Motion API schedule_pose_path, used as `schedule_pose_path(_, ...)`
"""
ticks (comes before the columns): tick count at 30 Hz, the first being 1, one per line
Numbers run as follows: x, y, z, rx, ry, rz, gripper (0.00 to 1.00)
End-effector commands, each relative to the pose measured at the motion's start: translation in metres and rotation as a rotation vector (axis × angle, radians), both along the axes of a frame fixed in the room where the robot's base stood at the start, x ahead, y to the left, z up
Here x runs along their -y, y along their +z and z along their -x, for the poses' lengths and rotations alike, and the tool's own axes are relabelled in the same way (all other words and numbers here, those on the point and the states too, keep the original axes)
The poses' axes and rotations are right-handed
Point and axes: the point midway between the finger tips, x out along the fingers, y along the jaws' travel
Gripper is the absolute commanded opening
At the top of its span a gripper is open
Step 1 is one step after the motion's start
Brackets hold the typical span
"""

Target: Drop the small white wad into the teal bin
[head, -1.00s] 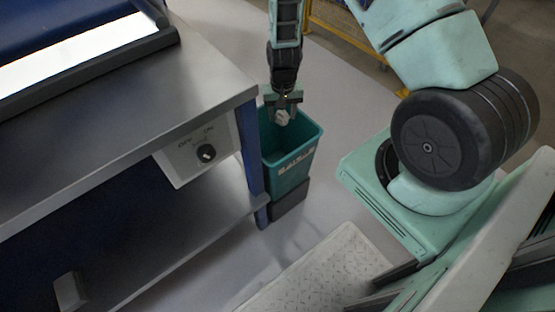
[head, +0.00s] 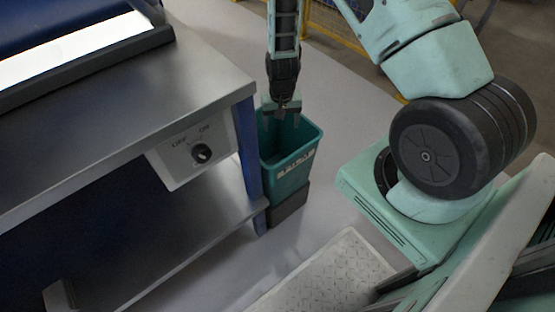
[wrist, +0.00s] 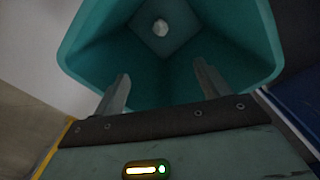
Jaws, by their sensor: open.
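The teal bin (head: 289,160) stands on a dark base beside the metal workbench in the head view. In the wrist view the bin (wrist: 90,50) opens below my gripper. The small white wad (wrist: 160,28) lies inside the bin, on its floor, in the wrist view. The wad is hidden in the head view. My gripper (head: 279,118) is at the bin's mouth, pointing down. In the wrist view its two fingers (wrist: 160,85) are apart with nothing between them.
The metal workbench (head: 105,110) with a switch panel (head: 192,155) is close on the left of the bin. A bright light panel (head: 75,50) lies on the bench. A ribbed floor plate (head: 318,275) is in front. Grey floor (head: 340,110) is clear right of the bin.

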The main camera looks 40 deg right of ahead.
Motion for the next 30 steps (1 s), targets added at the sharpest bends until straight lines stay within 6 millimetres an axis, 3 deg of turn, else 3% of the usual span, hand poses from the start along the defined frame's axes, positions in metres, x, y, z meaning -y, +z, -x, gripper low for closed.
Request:
schedule_pose_path(5,0.0,0.019,-0.001,0.003,0.0,0.001,0.75)
schedule_pose_path(21,0.0,0.14,-0.001,0.004,0.002,0.001,0.75)
schedule_pose_path(30,0.0,0.172,0.0,0.001,0.0,0.0,0.75)
